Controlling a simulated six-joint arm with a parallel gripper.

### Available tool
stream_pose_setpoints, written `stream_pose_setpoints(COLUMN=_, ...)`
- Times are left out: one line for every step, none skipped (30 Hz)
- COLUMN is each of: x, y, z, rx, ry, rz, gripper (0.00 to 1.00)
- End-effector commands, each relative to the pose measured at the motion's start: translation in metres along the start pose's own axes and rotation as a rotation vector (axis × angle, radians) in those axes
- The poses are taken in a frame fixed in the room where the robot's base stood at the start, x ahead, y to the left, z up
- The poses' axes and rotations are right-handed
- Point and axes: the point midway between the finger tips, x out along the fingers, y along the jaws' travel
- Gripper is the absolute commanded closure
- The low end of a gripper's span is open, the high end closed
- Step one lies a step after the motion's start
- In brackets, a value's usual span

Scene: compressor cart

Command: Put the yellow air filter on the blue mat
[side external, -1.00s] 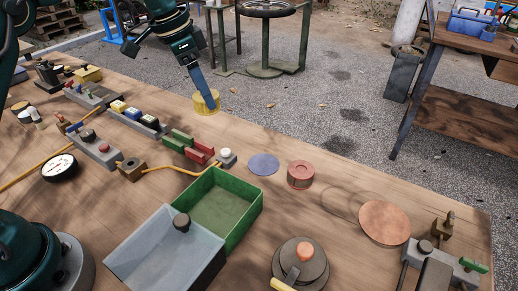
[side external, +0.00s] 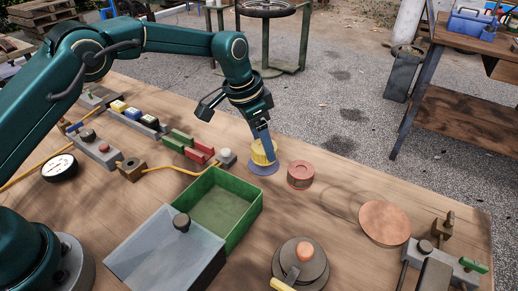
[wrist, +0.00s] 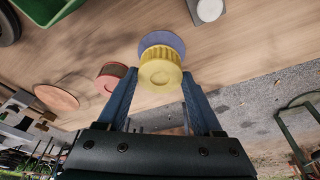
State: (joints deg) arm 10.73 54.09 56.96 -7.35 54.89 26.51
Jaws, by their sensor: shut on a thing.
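The yellow air filter (side external: 261,153) is a short ribbed cylinder held between the two blue fingers of my gripper (side external: 265,142). In the wrist view the filter (wrist: 160,72) sits between the fingertips of my gripper (wrist: 159,78). The blue mat (side external: 257,171) is a round disc on the wooden table. The filter is over the mat and hides part of it in the side view. In the wrist view the mat (wrist: 161,38) shows beyond the filter. I cannot tell whether the filter touches the mat.
A red ribbed cylinder (side external: 300,175) stands close to the right of the mat. A green bin (side external: 245,222) and a grey button block (side external: 226,158) are to the left. A copper disc (side external: 384,223) lies further right. The table's far edge is just behind the mat.

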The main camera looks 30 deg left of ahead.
Motion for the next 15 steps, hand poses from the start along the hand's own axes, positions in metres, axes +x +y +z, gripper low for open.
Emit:
stream_pose_setpoints(x=0.008, y=0.0, z=0.003, rx=-0.001, ry=-0.004, rz=0.002, gripper=0.95)
stream_pose_setpoints(x=0.011, y=0.0, z=0.004, rx=0.0, ry=-0.003, rz=0.002, gripper=0.95)
stream_pose_setpoints(x=0.015, y=0.0, z=0.005, rx=0.0, ry=-0.003, rz=0.001, gripper=0.95)
stream_pose_setpoints(x=0.017, y=0.0, z=0.005, rx=0.0, ry=-0.002, rz=0.001, gripper=0.95)
stream_pose_setpoints(x=0.018, y=0.0, z=0.006, rx=0.001, ry=-0.002, rz=0.001, gripper=0.95)
stream_pose_setpoints(x=0.019, y=0.0, z=0.006, rx=0.001, ry=-0.001, rz=0.0, gripper=0.95)
stream_pose_setpoints(x=0.019, y=-0.001, z=0.006, rx=0.001, ry=0.0, rz=0.0, gripper=0.95)
stream_pose_setpoints(x=0.019, y=-0.001, z=0.006, rx=0.001, ry=0.001, rz=0.0, gripper=0.95)
stream_pose_setpoints(x=0.019, y=-0.001, z=0.005, rx=0.001, ry=0.001, rz=0.0, gripper=0.95)
stream_pose_setpoints(x=0.019, y=-0.001, z=0.005, rx=0.001, ry=0.001, rz=0.0, gripper=0.95)
stream_pose_setpoints(x=0.019, y=-0.001, z=0.005, rx=0.001, ry=0.001, rz=0.0, gripper=0.95)
stream_pose_setpoints(x=0.019, y=-0.001, z=0.005, rx=0.001, ry=0.001, rz=0.0, gripper=0.95)
stream_pose_setpoints(x=0.019, y=-0.001, z=0.006, rx=0.0, ry=0.001, rz=0.0, gripper=0.95)
stream_pose_setpoints(x=0.02, y=-0.001, z=0.006, rx=0.0, ry=0.0, rz=0.0, gripper=0.95)
stream_pose_setpoints(x=0.021, y=-0.001, z=0.006, rx=0.0, ry=0.0, rz=0.0, gripper=0.95)
